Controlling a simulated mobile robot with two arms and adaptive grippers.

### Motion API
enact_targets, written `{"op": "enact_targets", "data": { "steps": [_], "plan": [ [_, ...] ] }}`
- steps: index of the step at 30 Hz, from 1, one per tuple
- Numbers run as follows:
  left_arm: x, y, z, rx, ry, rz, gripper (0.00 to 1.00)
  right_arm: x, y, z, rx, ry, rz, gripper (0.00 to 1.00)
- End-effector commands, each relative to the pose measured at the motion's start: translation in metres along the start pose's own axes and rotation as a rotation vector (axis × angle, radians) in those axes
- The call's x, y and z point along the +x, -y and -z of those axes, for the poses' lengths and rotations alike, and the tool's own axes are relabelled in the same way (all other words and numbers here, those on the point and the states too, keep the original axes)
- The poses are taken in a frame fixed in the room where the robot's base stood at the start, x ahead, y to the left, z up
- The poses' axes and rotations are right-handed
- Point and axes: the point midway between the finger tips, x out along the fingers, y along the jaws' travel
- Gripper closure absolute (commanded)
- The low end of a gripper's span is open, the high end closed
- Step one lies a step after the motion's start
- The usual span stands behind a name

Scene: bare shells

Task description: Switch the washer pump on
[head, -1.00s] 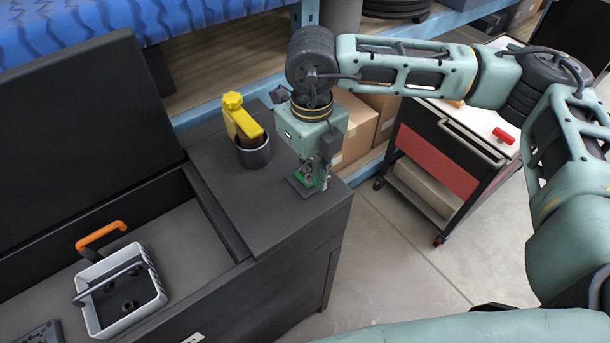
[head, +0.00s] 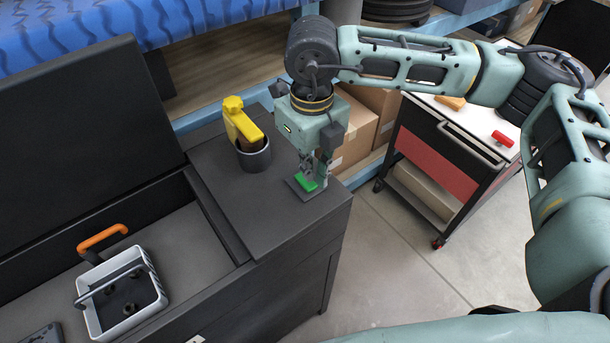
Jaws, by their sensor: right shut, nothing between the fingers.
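The parts washer (head: 270,235) is a dark cabinet with a raised lid and an open basin on the left. A small switch with a green rocker (head: 306,184) on a grey plate sits on its right-hand top. My right gripper (head: 318,178) is shut and empty, pointing down right at the green rocker. Its fingers hide part of the switch, and I cannot tell whether they touch it or which way the rocker is set. My left gripper is not in view.
A dark cup (head: 254,156) holding a yellow-handled tool (head: 240,119) stands left of my right gripper. A grey basket (head: 125,294) and an orange handle (head: 102,237) are in the basin. A red-fronted cart (head: 440,160) stands at right, with clear floor before it.

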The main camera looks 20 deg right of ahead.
Motion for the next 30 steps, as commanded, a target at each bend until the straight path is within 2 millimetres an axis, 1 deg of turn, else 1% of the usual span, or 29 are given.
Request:
{"op": "enact_targets", "data": {
  "steps": [1, 3, 14, 30],
  "plan": [
    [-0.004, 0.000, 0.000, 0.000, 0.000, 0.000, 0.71, -0.007, 0.000, -0.001, 0.000, 0.002, -0.001, 1.00],
    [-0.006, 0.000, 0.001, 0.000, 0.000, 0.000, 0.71, -0.013, 0.000, -0.001, 0.000, 0.002, -0.001, 1.00],
    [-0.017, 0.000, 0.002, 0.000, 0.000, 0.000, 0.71, -0.040, 0.000, -0.001, 0.000, 0.002, -0.001, 1.00],
    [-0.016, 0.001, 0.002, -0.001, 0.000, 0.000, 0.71, -0.041, 0.000, 0.000, 0.000, 0.001, 0.000, 1.00]
  ]
}}
